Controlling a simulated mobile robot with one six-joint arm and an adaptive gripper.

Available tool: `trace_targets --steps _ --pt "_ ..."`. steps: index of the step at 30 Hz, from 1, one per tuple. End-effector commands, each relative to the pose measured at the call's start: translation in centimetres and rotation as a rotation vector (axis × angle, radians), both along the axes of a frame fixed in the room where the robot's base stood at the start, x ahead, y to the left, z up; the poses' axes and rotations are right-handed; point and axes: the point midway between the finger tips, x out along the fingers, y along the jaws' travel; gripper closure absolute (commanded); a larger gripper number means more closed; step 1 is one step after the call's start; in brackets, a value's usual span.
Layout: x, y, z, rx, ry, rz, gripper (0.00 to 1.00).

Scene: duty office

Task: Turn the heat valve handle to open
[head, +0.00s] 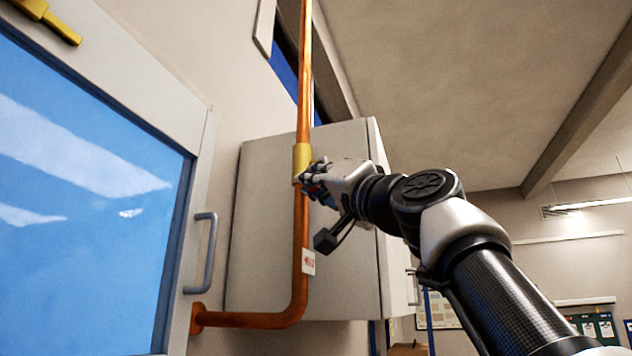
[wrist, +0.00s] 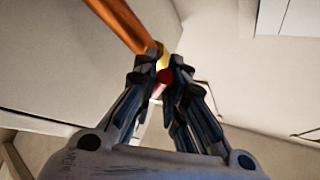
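A brass valve body (head: 301,158) sits on an upright copper pipe (head: 301,225) in front of a pale cabinet. My gripper (head: 312,186) is at the valve from the right and hides most of its handle. In the wrist view, the red valve handle (wrist: 165,76) lies between the fingertips of my gripper (wrist: 162,72), with the yellow valve body (wrist: 162,56) just beyond. The fingers are drawn close together, with the handle between them, and look closed on it. The handle's full length and angle are hidden.
A white tag with red marking (head: 308,262) hangs on the pipe below the valve. The pale cabinet (head: 262,215) stands close behind. A blue-glazed panel with a grey handle (head: 205,252) is at left, and a yellow lever (head: 48,18) is at upper left. The right side is open.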

Motion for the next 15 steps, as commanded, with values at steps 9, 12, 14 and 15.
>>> trace_targets --steps 9,12,14,15 --pt "0.01 0.0 -0.01 0.001 0.0 -0.001 0.69" --pt "-0.01 -0.02 0.01 0.001 0.0 -0.001 0.69" --pt "-0.02 -0.01 0.02 0.001 0.0 -0.001 0.69" --pt "-0.02 -0.02 0.03 0.001 0.0 -0.001 0.69"
